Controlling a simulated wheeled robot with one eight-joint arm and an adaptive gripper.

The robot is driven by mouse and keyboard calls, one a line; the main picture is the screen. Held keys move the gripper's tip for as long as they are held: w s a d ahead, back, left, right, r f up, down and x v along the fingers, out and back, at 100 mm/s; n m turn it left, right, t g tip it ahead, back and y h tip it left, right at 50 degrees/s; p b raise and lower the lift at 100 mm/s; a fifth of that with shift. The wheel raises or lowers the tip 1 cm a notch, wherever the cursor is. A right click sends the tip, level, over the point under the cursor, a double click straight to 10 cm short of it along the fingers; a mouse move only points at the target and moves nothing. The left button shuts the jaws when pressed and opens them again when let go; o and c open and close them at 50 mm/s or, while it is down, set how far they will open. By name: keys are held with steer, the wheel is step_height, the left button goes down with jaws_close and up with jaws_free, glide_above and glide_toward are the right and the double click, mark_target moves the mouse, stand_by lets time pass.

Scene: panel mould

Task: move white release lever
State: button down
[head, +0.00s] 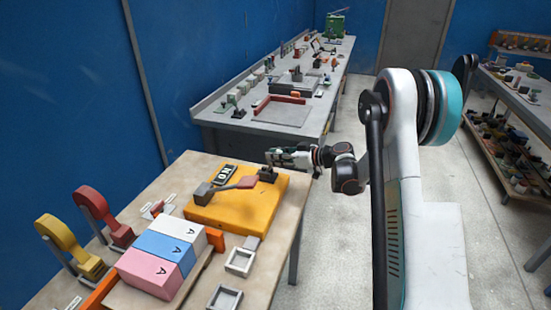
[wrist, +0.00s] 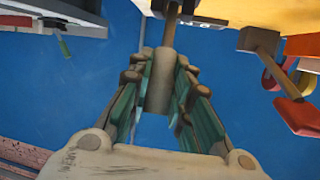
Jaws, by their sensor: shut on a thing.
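In the wrist view, a pale, whitish-beige cylindrical grip (wrist: 157,90) on a thin brown rod (wrist: 172,25) stands between the green-padded fingers of my gripper (wrist: 165,75). It looks like the white release lever, and the fingers are shut on it. In the head view, my gripper (head: 272,157) is at the far right corner of the yellow mould box (head: 215,217), just above a small dark block (head: 267,173). The lever itself cannot be made out there. The yellow box's edge also shows at the top right of the wrist view (wrist: 240,12).
White, blue (head: 162,247) and pink blocks, a yellow clamp (head: 62,238) and a red clamp (head: 97,210) are nearer. A grey bench (head: 225,118) stands behind. Floor right is clear.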

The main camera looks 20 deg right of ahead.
steer(key=c, duration=1.4)
jaws_free()
steer(key=shift+c, duration=0.2)
steer(key=v, duration=1.2)
